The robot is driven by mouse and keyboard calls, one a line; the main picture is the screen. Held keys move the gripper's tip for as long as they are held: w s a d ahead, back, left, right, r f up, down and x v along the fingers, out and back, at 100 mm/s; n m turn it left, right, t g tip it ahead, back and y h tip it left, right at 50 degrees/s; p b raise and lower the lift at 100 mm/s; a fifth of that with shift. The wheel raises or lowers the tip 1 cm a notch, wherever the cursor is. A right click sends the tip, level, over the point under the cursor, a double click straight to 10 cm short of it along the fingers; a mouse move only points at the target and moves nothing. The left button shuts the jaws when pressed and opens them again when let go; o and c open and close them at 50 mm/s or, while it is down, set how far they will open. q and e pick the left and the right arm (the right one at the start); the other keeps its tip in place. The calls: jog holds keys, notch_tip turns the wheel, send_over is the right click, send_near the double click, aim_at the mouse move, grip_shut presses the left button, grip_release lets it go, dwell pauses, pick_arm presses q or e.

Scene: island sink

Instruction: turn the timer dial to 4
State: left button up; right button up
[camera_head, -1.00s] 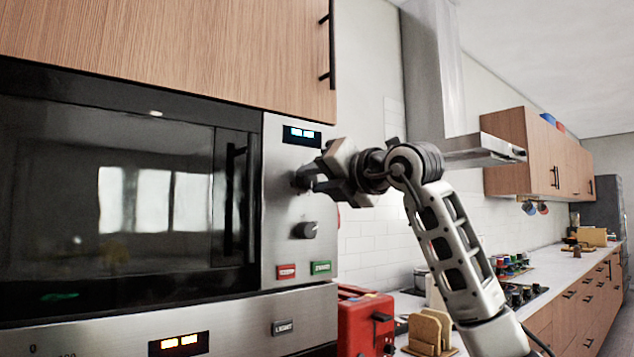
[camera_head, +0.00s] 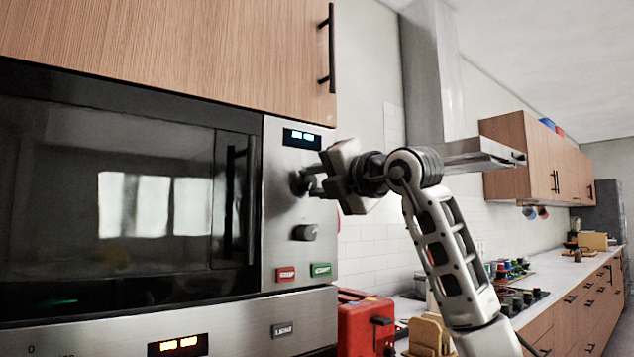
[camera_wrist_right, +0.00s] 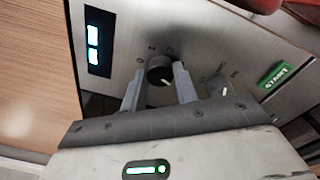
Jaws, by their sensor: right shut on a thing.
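The microwave's upper dial (camera_head: 298,182) sits on the steel control panel below the small lit display (camera_head: 301,139). My right gripper (camera_head: 308,184) reaches it from the right and is shut on it. In the right wrist view the dark round dial (camera_wrist_right: 160,70) sits between the two grey fingers of my right gripper (camera_wrist_right: 160,88), with a pale pointer mark on its face. A lower dial (camera_head: 305,232) on the same panel is free. My left gripper is not in view.
Below the lower dial are a red STOP button (camera_head: 286,274) and a green START button (camera_head: 320,269). The microwave door handle (camera_head: 232,200) is left of the panel. A red toaster (camera_head: 362,322) stands below right on the counter.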

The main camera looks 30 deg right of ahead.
jog(key=shift+f, duration=0.15)
jog(key=o, duration=1)
jog(key=shift+c, duration=0.2)
jog(key=shift+s, duration=0.3)
pick_arm(q)
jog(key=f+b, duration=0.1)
jog(key=b, duration=0.2)
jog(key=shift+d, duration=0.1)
pick_arm(e)
jog(key=s+d, duration=0.2)
jog(key=s, duration=1.3)
jog(key=shift+s, duration=0.1)
